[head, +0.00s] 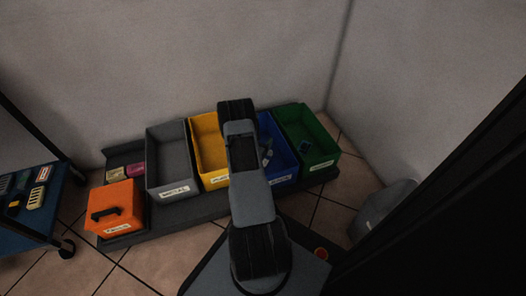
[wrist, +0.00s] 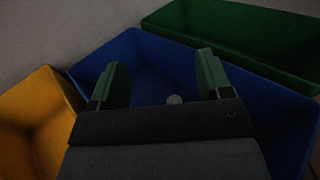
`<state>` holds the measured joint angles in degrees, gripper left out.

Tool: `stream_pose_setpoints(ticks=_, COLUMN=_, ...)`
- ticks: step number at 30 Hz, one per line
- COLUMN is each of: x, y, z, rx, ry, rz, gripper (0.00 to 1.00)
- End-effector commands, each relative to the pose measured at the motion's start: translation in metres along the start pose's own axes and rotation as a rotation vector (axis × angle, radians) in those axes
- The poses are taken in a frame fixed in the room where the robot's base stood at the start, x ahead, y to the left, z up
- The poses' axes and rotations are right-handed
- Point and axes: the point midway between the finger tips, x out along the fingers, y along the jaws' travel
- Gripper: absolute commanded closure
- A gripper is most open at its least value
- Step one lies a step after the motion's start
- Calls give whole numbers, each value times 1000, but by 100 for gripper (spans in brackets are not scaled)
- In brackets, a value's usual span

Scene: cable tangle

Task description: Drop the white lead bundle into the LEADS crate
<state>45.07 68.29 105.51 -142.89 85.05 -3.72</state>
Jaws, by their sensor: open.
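My gripper (wrist: 162,60) shows in the wrist view with its two green fingers spread apart over the blue crate (wrist: 150,47). I see nothing held between the fingertips. A small pale rounded thing (wrist: 174,99) shows low between the fingers, partly hidden by the gripper body; I cannot tell whether it is the white lead bundle. In the head view the blue crate (head: 281,148) is partly hidden by my arm, with small pale and bluish items (head: 266,155) inside. My gripper is hidden there. I cannot read LEADS on any crate label.
Left of the blue crate stand a yellow crate (head: 207,137) and a grey METAL crate (head: 167,137). An orange box (head: 113,213) and a blue cart (head: 45,222) are at left.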

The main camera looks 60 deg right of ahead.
Motion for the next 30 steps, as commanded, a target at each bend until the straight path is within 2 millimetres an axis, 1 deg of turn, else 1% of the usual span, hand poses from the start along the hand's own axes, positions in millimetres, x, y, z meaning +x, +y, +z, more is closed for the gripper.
stream_pose_setpoints(ticks=5, x=-14, y=1, z=2, rx=-1, ry=3, rz=3, gripper=28)
stream_pose_setpoints(ticks=8, x=-33, y=1, z=3, rx=-3, ry=3, rz=5, gripper=28)
stream_pose_setpoints(ticks=15, x=-83, y=0, z=3, rx=-4, ry=3, rz=5, gripper=28)
stream_pose_setpoints(ticks=21, x=-116, y=0, z=2, rx=-3, ry=1, rz=5, gripper=28)
stream_pose_setpoints(ticks=25, x=-129, y=0, z=1, rx=-2, ry=1, rz=3, gripper=28)
stream_pose_setpoints(ticks=30, x=-137, y=-1, z=0, rx=-1, ry=0, rz=1, gripper=28)
